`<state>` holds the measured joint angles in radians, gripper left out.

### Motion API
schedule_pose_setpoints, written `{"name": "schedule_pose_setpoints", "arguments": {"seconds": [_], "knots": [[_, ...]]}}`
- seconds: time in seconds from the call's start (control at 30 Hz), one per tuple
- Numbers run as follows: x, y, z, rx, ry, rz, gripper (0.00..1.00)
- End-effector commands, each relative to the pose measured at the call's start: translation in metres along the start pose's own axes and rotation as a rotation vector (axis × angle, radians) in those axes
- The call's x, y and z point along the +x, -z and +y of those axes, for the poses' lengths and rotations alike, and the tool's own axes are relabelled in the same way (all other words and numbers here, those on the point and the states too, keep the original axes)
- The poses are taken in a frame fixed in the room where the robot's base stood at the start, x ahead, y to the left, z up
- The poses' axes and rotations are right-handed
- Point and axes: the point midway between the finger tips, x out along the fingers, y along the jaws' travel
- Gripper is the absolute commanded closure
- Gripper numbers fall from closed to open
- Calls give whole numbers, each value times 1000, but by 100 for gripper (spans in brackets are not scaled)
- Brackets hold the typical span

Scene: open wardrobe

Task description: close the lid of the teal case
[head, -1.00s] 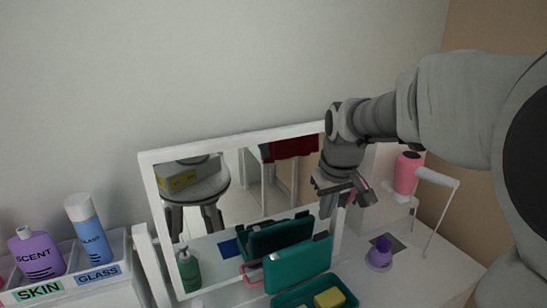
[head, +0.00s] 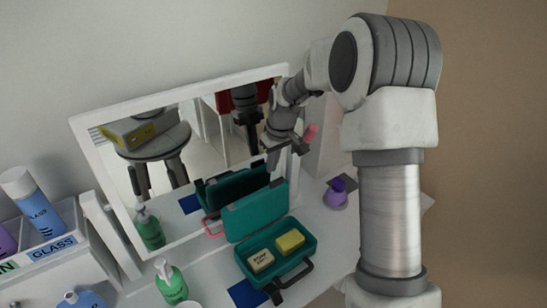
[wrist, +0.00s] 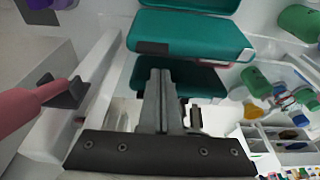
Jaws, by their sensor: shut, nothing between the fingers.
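The teal case (head: 275,270) stands open on the white table in front of the mirror. Its lid (head: 255,211) is raised and leans back toward the mirror; it also shows at the top of the wrist view (wrist: 190,36). A lettered pale bar (head: 260,261) and a yellow block (head: 290,240) lie in the base. The case's dark handle points to the front right. My gripper (head: 275,158) is shut and empty, just above the lid's upper right corner on the mirror side. In the wrist view its fingers (wrist: 160,78) point toward the lid, apparently without touching.
The mirror (head: 165,222) stands close behind the lid and reflects it. A purple bottle (head: 338,193) is right of the case, and a pink dryer (wrist: 25,110) hangs near my gripper. A green pump bottle (head: 171,283) and blue mat (head: 246,294) are at the front left.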

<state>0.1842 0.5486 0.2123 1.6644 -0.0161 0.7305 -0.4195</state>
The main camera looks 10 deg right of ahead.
Motion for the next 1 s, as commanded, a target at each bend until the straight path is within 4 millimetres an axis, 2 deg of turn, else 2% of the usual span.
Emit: {"name": "schedule_pose_setpoints", "arguments": {"seconds": [0.1, 0.3, 1.0], "knots": [[22, 0, 0, -1, 1, -3, 100], [45, 0, 0, 1, -1, -1, 100], [51, 2, 0, 0, -2, 18, 100]]}}
